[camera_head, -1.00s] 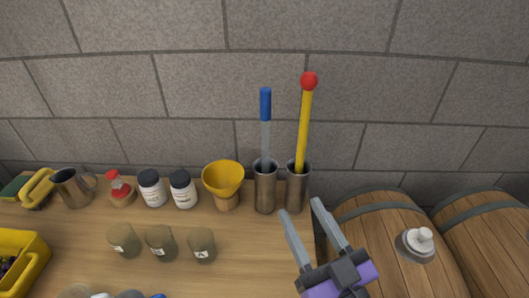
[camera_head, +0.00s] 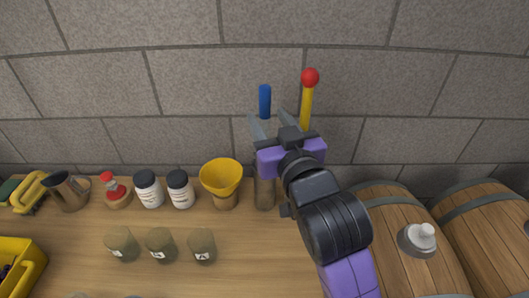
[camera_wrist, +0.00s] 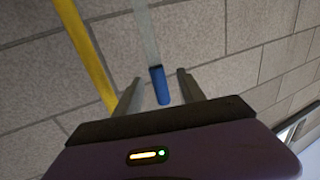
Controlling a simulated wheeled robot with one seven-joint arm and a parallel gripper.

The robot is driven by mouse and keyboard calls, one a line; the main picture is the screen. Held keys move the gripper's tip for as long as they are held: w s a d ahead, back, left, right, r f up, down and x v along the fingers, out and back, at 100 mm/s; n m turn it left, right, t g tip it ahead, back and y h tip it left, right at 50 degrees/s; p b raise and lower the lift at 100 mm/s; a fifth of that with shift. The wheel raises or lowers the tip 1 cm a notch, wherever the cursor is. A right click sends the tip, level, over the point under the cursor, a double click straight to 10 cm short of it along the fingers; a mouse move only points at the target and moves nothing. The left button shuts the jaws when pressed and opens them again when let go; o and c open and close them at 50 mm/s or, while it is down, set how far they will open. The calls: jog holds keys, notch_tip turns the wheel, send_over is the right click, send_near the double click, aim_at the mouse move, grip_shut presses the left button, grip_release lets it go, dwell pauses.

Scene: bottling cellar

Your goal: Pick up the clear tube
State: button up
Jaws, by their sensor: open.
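The clear tube (camera_head: 265,102) has a blue end and stands upright in a metal cup (camera_head: 265,193) at the back of the bench. My gripper (camera_head: 266,115) hides much of its shaft in the head view. In the wrist view the tube's pale see-through shaft (camera_wrist: 147,38) and blue end (camera_wrist: 160,86) show. My gripper (camera_wrist: 159,78) is open and empty, with one finger on each side of the blue end and a visible gap on both sides. I cannot tell whether the tube is fully between the fingers in depth.
A yellow rod (camera_head: 306,108) with a red ball stands just right of the tube; my arm hides its lower part. A yellow funnel (camera_head: 222,177), two white jars and several small pots stand to the left. Barrels (camera_head: 395,240) are at the right. A stone wall (camera_head: 180,90) is behind.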

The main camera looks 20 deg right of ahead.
aim_at(261, 103)
jog(key=w, duration=0.4)
jog(key=w+d+p, duration=0.1)
jog(key=w, duration=0.2)
jog(key=shift+s, duration=0.1)
grip_shut()
